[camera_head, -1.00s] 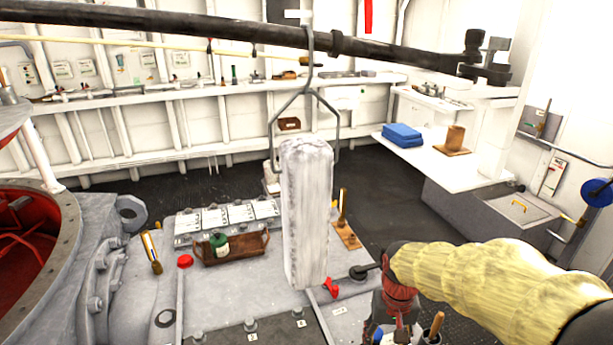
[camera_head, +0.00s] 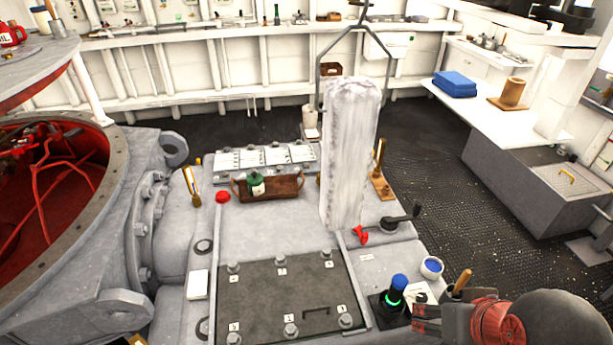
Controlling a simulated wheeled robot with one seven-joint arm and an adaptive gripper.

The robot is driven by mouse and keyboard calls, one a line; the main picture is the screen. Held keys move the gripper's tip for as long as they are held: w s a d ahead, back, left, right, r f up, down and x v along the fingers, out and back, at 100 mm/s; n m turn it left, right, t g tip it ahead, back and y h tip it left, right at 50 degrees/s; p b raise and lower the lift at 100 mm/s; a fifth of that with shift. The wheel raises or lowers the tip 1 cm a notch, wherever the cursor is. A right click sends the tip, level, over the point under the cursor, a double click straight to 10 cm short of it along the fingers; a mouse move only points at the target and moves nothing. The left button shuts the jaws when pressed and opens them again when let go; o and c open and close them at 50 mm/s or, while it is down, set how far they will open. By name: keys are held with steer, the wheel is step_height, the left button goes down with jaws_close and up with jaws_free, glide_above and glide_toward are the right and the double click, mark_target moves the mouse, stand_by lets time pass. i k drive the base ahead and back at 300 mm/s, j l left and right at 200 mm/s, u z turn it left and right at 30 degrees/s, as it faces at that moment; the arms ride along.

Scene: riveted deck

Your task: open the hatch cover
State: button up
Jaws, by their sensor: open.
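A dark rectangular cover plate (camera_head: 262,300) with several numbered bolts around its edge and a small dark handle (camera_head: 316,312) lies flat on the grey machine top at the bottom centre. It looks like the hatch cover and is closed; its near edge runs out of the picture. My gripper (camera_head: 424,318), dark and red, is at the lower right, to the right of the plate and apart from it. Its jaws are open, with nothing seen held; the fingertips are partly hard to make out.
A tall whitish block (camera_head: 348,160) stands behind the plate, with a black crank (camera_head: 398,219) beside it. A wooden tray (camera_head: 285,188) lies further back. A round red-lined opening (camera_head: 60,190) is at left.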

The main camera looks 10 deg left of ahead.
mark_target(257, 300)
steer(key=j+u, duration=0.1)
steer(key=u, duration=0.3)
steer(key=j+u, duration=0.15)
steer(key=u, duration=0.3)
steer(key=j+u, duration=0.15)
steer(key=u, duration=0.25)
steer(key=j+u, duration=0.15)
steer(key=u, duration=0.25)
